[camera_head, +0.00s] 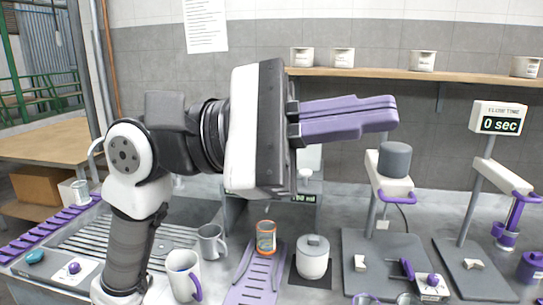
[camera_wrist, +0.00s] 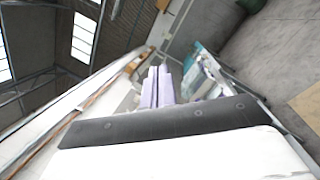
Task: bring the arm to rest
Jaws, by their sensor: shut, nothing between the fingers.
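My gripper (camera_head: 393,113) has purple fingers, pressed together and empty. It is raised above the counter and points to the right in the head view. My white and grey arm bends up from the lower left and holds it level. In the wrist view the purple fingers (camera_wrist: 157,72) also lie side by side with no object between them. The gripper touches nothing that I can see. Behind it, part of the wall and a device with a small display are hidden.
Below are a white mug (camera_head: 183,272), a metal cup (camera_head: 211,243), an orange-labelled can (camera_head: 266,237), a lidded white pot (camera_head: 312,260) and a purple tray (camera_head: 252,281). Two stands with grey bases (camera_head: 385,262) are at right. A shelf (camera_head: 400,74) with several white pots runs behind.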

